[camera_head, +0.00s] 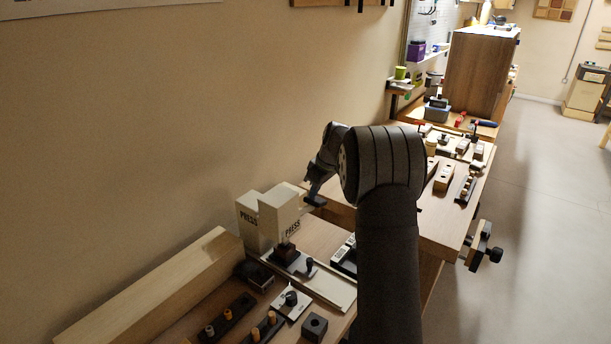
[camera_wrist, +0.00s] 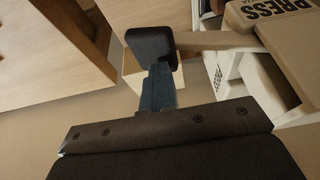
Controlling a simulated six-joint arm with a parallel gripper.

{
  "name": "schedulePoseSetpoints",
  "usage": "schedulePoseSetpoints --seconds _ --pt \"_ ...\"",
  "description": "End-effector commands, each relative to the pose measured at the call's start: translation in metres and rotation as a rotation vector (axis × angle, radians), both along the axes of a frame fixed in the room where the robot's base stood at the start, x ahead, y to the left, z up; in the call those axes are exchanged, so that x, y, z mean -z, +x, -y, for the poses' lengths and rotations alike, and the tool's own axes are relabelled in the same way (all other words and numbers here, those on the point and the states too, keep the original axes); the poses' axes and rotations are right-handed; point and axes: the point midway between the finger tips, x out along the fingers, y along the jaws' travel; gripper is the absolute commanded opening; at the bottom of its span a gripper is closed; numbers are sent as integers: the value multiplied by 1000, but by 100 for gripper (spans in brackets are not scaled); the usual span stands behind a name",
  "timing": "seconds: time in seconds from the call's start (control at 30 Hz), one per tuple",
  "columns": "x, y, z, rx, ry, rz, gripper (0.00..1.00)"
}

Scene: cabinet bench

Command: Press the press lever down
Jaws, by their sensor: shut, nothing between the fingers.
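The press (camera_head: 284,216) is a cream box marked PRESS on the bench at centre-left; part of it shows at the upper right of the wrist view (camera_wrist: 285,30). Its lever, a pale bar (camera_wrist: 215,40) with a black knob (camera_wrist: 150,45) at the end, sticks out from the press's side. In the head view the knob (camera_head: 315,201) is just below my gripper (camera_head: 314,189). In the wrist view my gripper (camera_wrist: 159,75) is shut and empty, its fingertips at the knob's edge. I cannot tell whether they touch it.
A long pale wooden beam (camera_head: 150,290) lies along the wall left of the press. Small blocks and pegs, including a dark block (camera_head: 314,327), stand in front. Another bench (camera_head: 445,220) with tools lies beyond my arm. Open floor (camera_head: 540,230) is at the right.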

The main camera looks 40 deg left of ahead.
Motion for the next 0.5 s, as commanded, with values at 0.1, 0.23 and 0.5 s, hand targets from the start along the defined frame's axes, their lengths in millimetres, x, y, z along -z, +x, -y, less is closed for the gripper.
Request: schedulePoseSetpoints --seconds 0.1,0.23,0.5 --pt "9 -2 0 -1 -3 -3 0" --pt "10 -1 0 -1 -2 -2 0" --pt "10 -1 0 0 -2 -2 0"
